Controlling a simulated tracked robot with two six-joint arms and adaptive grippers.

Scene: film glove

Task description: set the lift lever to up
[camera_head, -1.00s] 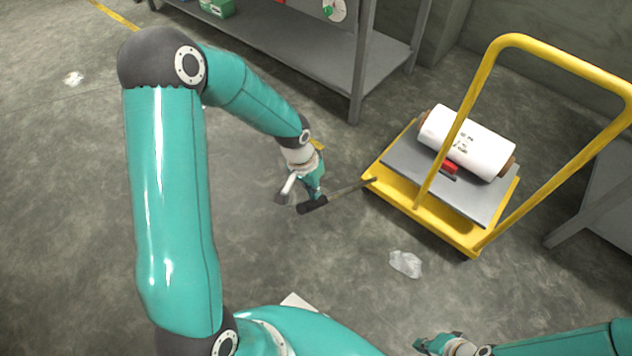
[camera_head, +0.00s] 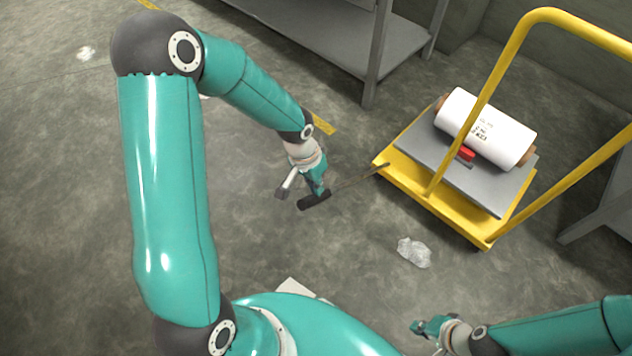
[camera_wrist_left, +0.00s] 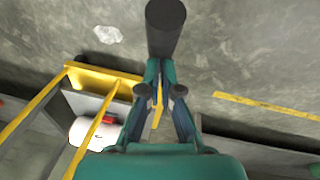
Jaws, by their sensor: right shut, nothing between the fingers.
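The lift lever is a thin rod (camera_head: 358,180) reaching out from the yellow cart (camera_head: 420,198), with a black grip (camera_head: 314,201) at its outer end. My left gripper (camera_head: 318,190) is at this black grip. In the left wrist view the black grip (camera_wrist_left: 165,28) rises from the fingertips of my left gripper (camera_wrist_left: 160,70), which are close together and closed on it. The exact contact is partly hidden. My right gripper (camera_head: 420,328) is shut and empty at the lower right, away from the lever.
The cart has a grey platform (camera_head: 498,196) with a white roll (camera_head: 485,128) and a small red part (camera_head: 466,154). A tall yellow handle (camera_head: 505,60) stands over it. A crumpled clear wrapper (camera_head: 413,252) lies on the floor. A grey shelf (camera_head: 330,40) stands behind.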

